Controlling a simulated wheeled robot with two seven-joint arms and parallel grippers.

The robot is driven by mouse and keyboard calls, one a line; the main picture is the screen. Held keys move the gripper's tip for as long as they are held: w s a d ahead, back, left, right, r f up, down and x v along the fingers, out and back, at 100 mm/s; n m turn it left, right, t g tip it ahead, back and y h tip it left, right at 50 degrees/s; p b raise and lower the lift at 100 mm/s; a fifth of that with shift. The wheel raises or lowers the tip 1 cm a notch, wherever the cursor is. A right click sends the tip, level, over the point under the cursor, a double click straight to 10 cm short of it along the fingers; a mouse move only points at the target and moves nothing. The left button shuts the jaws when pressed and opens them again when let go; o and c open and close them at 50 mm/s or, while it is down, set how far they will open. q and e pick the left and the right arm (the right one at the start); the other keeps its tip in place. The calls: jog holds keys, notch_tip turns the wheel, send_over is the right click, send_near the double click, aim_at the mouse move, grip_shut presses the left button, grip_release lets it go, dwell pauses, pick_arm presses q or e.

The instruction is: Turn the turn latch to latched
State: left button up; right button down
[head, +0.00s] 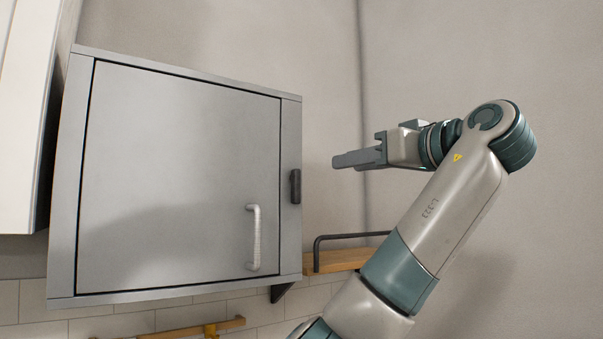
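The turn latch (295,186) is a small dark upright bar on the right frame strip of a grey metal cabinet (291,130). It stands vertical, beside the door's right edge and not across the gap. The cabinet door (180,170) looks closed, with a light upright handle (253,237) at its lower right. Nothing shows held.
A wooden shelf (338,260) with a dark rail sits right of the cabinet's lower corner, partly behind my arm. A wooden rail (190,331) is on the tiled wall below. A white cabinet (25,110) stands at far left. Open space lies between gripper and latch.

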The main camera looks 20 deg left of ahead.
aim_at(299, 173)
pick_arm(q)
jog(key=p+x, duration=0.8)
jog(key=x, duration=0.8)
jog(key=shift+r+p, duration=0.15)
jog(key=shift+p, duration=0.15)
jog(key=shift+w+a, duration=0.4)
jog(key=shift+a, duration=0.15)
grip_shut()
